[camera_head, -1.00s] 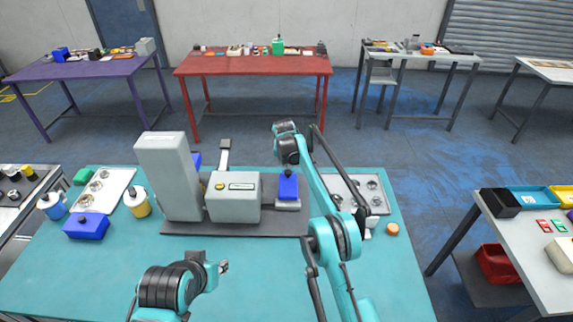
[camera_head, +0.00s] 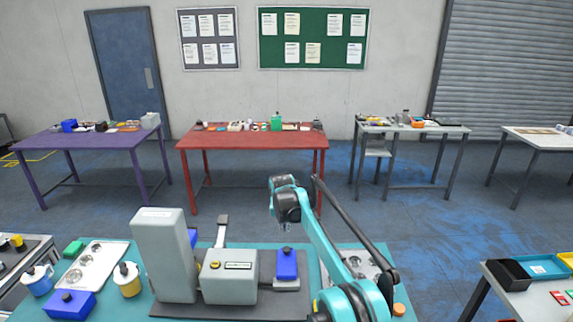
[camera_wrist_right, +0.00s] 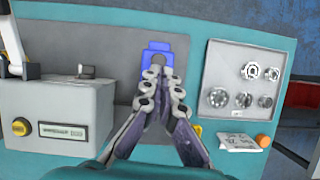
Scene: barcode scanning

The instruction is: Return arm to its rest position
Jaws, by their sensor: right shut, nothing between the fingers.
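My right arm rises from the bottom right of the head view. Its gripper (camera_head: 286,228) hangs at the arm's far end, above the back of the teal bench. In the right wrist view the two fingers (camera_wrist_right: 160,86) are together with nothing between them. They point toward a blue block (camera_wrist_right: 157,50) and partly cover it. In the head view this blue block (camera_head: 287,263) stands on the dark base beside the grey box. My left gripper is out of view.
The grey box (camera_head: 229,277) and a tall grey unit (camera_head: 163,255) stand left of the right arm. A tray of round metal parts (camera_wrist_right: 244,80) lies to the right, with an orange cap (camera_wrist_right: 263,140) near it. Behind the bench there is open floor (camera_head: 235,222) before a red table (camera_head: 250,140).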

